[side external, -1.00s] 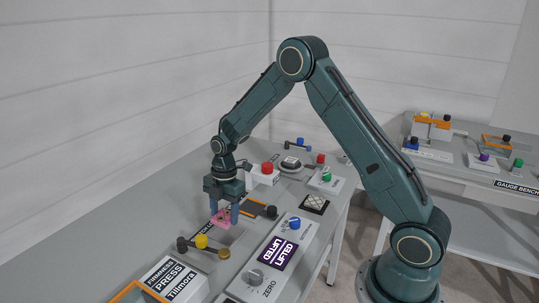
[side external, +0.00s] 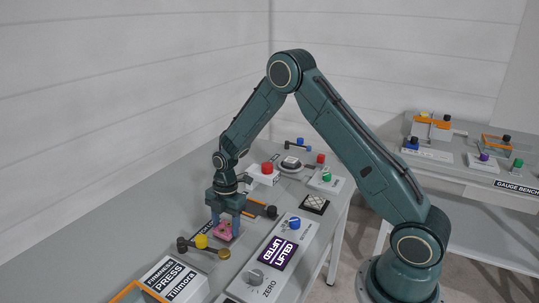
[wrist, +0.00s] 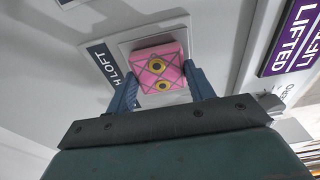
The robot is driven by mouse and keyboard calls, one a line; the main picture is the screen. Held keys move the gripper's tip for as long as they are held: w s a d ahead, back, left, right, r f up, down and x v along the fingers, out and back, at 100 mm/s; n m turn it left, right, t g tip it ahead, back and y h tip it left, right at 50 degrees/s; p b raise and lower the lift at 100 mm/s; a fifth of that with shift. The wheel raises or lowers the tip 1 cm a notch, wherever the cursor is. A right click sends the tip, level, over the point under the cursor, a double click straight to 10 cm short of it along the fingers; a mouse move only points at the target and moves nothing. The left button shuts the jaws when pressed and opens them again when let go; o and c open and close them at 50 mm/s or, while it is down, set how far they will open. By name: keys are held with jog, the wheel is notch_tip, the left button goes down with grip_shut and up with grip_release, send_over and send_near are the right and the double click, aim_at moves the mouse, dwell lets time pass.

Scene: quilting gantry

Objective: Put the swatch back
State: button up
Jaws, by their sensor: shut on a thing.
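A pink swatch with a dark lattice and yellow eye-like spots (wrist: 158,66) is between the two blue fingers of my gripper (wrist: 158,78) in the wrist view. The fingers are shut on its sides. In the side view the swatch (side external: 223,231) is low, close to the bench top, below my gripper (side external: 225,225). A pale square plate (wrist: 128,48) with a dark label reading "LOFT" beside it lies behind the swatch in the wrist view. I cannot tell whether the swatch touches the plate.
A black bar with a yellow knob (side external: 201,241) stands just in front of the gripper. A panel with a purple "LIFTED" display (side external: 277,253) and a blue knob (side external: 294,223) lies to the right. An orange-and-black device (side external: 262,209) is close behind.

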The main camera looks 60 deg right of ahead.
aim_at(229, 224)
jog(key=o, duration=1)
jog(key=shift+f, duration=0.1)
notch_tip(229, 224, up, 12)
jog(key=d, duration=0.1)
jog(key=shift+d, duration=0.2)
dwell(0.3)
